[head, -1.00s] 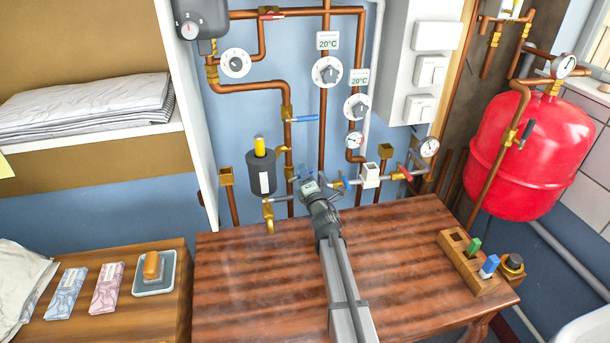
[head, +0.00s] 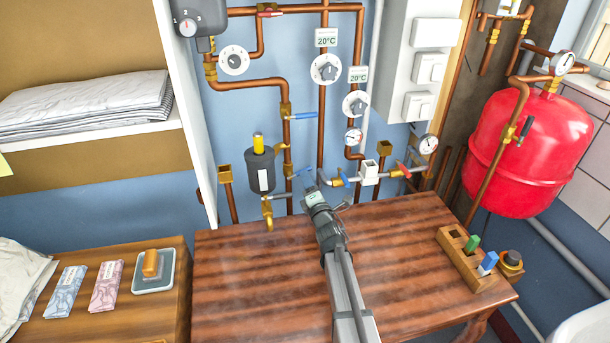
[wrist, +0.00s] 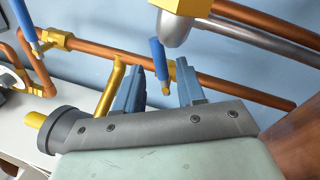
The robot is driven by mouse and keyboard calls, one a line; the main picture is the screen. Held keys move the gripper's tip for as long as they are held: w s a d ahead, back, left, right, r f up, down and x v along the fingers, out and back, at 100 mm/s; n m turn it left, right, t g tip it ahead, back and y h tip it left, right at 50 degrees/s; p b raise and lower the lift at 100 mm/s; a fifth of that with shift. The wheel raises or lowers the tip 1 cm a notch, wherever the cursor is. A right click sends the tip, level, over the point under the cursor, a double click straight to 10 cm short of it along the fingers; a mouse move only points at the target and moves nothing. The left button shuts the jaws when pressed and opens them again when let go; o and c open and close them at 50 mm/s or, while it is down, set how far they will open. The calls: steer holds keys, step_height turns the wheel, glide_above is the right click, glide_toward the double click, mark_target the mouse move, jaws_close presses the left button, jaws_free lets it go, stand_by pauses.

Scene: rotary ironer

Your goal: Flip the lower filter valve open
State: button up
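The lower filter valve has a blue lever (head: 302,171) on the copper pipe just right of the dark grey filter (head: 262,172) with its yellow cap. In the wrist view the blue lever (wrist: 159,58) points across the pipe, with a brass end near the gap between my fingers. My gripper (head: 309,188) is just below the lever in the head view. In the wrist view my gripper (wrist: 160,85) is open, its two blue-grey fingers apart with nothing clearly held. Whether a finger touches the lever cannot be told. The upper valve's blue lever (head: 301,117) also lies across the pipe.
A horizontal pipe with a small blue lever (head: 342,177), a white block (head: 370,172) and a red lever (head: 403,170) runs close on the right. The wooden table (head: 250,290) below is mostly clear. A red tank (head: 525,150) stands far right.

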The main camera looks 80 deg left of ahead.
steer(key=d+f, duration=0.1)
steer(key=d, duration=0.7)
steer(key=shift+w+d+f, duration=0.3)
steer(key=shift+o, duration=0.3)
steer(key=shift+s+a+f+m+t+y, duration=0.15)
steer(key=shift+s+a+m+t, duration=0.55)
steer(key=shift+t, duration=0.45)
steer(key=shift+s+a+m+t+y, duration=0.1)
steer(key=shift+s+a+m+t, duration=0.35)
steer(key=shift+a+m+t, duration=0.55)
steer(key=shift+s+a+f+m+t+y, duration=0.15)
steer(key=shift+s+a+m+t, duration=0.4)
steer(key=shift+t, duration=0.8)
steer(key=x, duration=1.1)
steer(key=shift+a+r, duration=0.2)
steer(key=shift+a, duration=0.15)
jaws_close()
